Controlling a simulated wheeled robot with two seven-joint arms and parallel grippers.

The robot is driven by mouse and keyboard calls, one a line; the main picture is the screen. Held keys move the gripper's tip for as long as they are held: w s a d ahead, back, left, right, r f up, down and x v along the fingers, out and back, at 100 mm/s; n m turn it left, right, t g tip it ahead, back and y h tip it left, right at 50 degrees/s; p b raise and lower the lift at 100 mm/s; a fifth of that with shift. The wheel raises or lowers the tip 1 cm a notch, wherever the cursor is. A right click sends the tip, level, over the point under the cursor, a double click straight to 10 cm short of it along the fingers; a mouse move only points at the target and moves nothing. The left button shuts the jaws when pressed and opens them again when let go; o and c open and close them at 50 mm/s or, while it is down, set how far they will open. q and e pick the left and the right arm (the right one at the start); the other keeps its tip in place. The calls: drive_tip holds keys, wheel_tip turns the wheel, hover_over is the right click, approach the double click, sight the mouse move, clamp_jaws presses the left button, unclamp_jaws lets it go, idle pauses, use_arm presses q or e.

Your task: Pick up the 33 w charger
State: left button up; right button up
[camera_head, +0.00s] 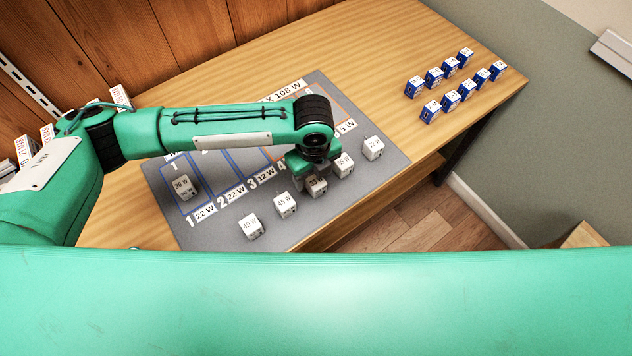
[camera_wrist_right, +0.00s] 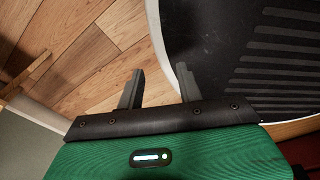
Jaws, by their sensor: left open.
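Several white charger cubes with printed watt labels stand on the grey mat (camera_head: 300,231) in the head view. One cube (camera_head: 317,188) is directly at my left gripper (camera_head: 308,178), partly hidden by it; its label is too small to read surely, so I cannot tell whether it is the 33 W charger. My left gripper points down there and is open; I cannot tell whether its fingers touch the cube. My right gripper (camera_wrist_right: 160,70) shows in the right wrist view, open and empty, above the wooden floor.
Other white cubes stand in the front row (camera_head: 250,227), (camera_head: 285,205), (camera_head: 344,165), (camera_head: 373,149). One cube (camera_head: 184,187) stands in an outlined mat slot. Several blue-and-white boxes (camera_head: 450,67) stand at the right of the wooden table (camera_head: 420,140). Space between them and the mat is clear.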

sight(316, 180)
use_arm(q)
drive_tip(key=shift+d+f+p, duration=0.15)
drive_tip(key=shift+f+p, duration=0.1)
drive_tip(key=shift+f, duration=0.95)
drive_tip(key=shift+d+f+p, duration=0.15)
drive_tip(key=shift+f+p, duration=0.05)
drive_tip(key=shift+f, duration=0.95)
drive_tip(key=c, duration=1.1)
drive_tip(key=shift+r, duration=0.15)
